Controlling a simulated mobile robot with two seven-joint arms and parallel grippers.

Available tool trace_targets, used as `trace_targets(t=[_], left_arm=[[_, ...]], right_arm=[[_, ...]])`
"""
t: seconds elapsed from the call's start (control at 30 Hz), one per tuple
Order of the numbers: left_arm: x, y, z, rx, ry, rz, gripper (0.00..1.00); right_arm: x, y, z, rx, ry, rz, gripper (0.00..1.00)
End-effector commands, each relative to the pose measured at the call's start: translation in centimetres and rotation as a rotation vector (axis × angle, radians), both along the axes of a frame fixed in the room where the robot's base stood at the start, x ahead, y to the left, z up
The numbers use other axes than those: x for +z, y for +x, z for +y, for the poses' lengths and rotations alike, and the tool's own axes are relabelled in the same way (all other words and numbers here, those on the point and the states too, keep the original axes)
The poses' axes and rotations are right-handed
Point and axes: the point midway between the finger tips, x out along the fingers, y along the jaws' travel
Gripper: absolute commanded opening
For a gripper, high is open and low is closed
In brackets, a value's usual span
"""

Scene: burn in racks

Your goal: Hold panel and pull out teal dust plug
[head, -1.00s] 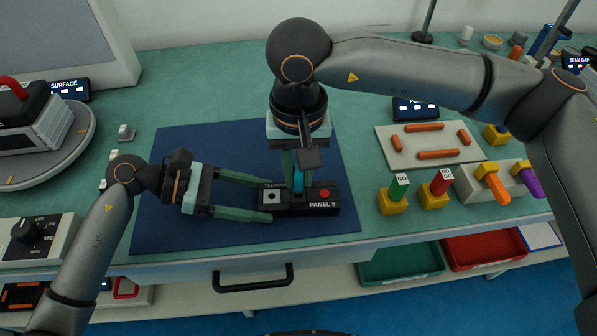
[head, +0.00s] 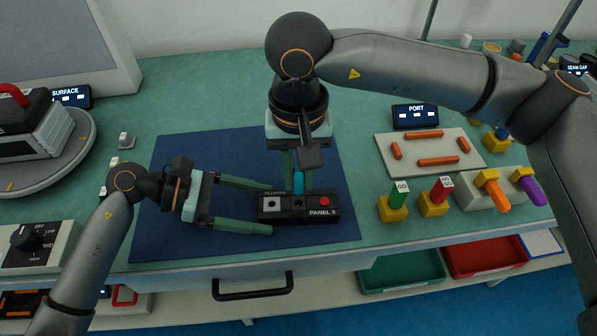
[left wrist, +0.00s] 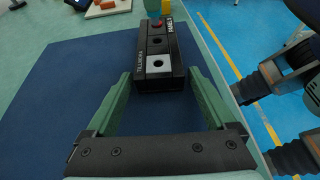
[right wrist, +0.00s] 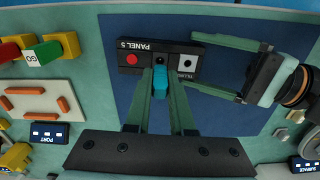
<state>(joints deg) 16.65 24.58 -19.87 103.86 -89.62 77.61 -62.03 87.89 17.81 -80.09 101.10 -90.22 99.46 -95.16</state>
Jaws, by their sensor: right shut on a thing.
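The black panel, marked PANEL 5 (head: 322,213), lies on the blue mat. It has a pale square with a hole at its left end, an uncovered dark hole in the middle and a red button at the right. My left gripper (head: 272,208) is open at the panel's left end, with gaps beside the panel in the left wrist view (left wrist: 160,75). My right gripper (head: 297,180) points down above the panel, shut on the teal dust plug (head: 298,183). The plug also shows between its fingers in the right wrist view (right wrist: 159,80), apart from the middle hole.
The blue mat (head: 190,235) has free room around the panel. Right of it are a pale tray (head: 388,165) with orange bars, GO and NO GO gauges (head: 399,195) and a pale holder (head: 470,195). A turntable (head: 75,165) and a dial box (head: 40,243) stand left.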

Motion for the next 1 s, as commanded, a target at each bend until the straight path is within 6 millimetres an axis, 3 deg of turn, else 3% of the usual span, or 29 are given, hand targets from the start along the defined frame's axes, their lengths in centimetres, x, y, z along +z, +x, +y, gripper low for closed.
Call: trace_targets(t=[0.1, 0.43, 0.8, 1.0], left_arm=[[0.0, 0.0, 0.0, 0.001, 0.0, 0.0, 1.0], [0.3, 0.1, 0.9, 0.002, 0.002, -0.001, 1.0], [3.1, 0.3, 7.8, 0.003, 0.004, 0.0, 1.0], [4.2, 0.4, 10.4, 0.002, 0.002, -0.001, 1.0]], right_arm=[[0.0, 0.0, 0.0, 0.0, 0.0, 0.0, 0.0], [0.0, 0.0, 0.0, 0.0, 0.0, 0.0, 0.0], [0.0, 0.0, 0.0, 0.0, 0.0, 0.0, 0.0], [0.0, 0.0, 0.0, 0.0, 0.0, 0.0, 0.0]])
